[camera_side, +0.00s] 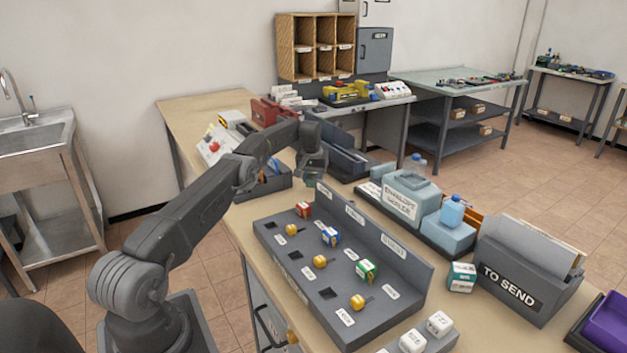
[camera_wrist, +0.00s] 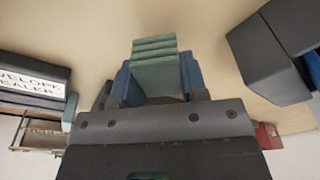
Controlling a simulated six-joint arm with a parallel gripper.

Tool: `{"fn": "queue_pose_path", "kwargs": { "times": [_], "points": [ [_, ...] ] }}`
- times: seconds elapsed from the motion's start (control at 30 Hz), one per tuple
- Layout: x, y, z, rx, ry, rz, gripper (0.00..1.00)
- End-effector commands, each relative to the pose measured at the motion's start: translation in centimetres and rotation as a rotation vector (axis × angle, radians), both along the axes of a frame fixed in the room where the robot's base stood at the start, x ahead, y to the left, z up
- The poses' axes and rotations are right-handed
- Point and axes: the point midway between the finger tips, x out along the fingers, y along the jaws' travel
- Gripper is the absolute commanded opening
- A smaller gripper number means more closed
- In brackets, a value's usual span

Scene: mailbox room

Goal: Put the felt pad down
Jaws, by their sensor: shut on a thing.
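The felt pad (camera_wrist: 154,58) is a green, ridged block in the wrist view. My gripper (camera_wrist: 157,76) is shut on it, with a blue finger on each side, and the pad's ridged end sticks out past the fingertips. Tan tabletop lies beyond it; I cannot tell the exact height above it. In the side view my gripper (camera_side: 312,168) is over the bench behind the grey sorting panel, left of the envelope sealer.
The envelope sealer (camera_side: 396,199) stands right of my gripper, and the grey panel (camera_side: 310,262) with yellow knobs is in front. Dark trays (camera_side: 340,150) lie behind. The TO SEND box (camera_side: 513,280) is at right. Bare tabletop (camera_wrist: 215,75) shows around the pad.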

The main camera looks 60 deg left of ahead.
Motion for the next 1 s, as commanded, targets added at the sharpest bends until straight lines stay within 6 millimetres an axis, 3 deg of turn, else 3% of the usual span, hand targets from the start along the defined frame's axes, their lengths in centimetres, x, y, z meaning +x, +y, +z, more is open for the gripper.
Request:
{"fn": "queue_pose_path", "kwargs": {
  "times": [0.2, 0.63, 0.67, 0.9, 1.0],
  "points": [
    [0.0, 0.0, -2.2, 0.001, -0.001, 0.001, 0.18],
    [0.0, -0.1, -2.8, 0.0, -0.001, 0.002, 0.18],
    [0.0, -0.1, -2.8, 0.0, -0.001, 0.002, 0.42],
    [0.0, -0.1, -2.7, 0.0, -0.001, 0.002, 0.65],
    [0.0, -0.1, -2.7, 0.0, -0.001, 0.002, 0.65]
  ]
}}
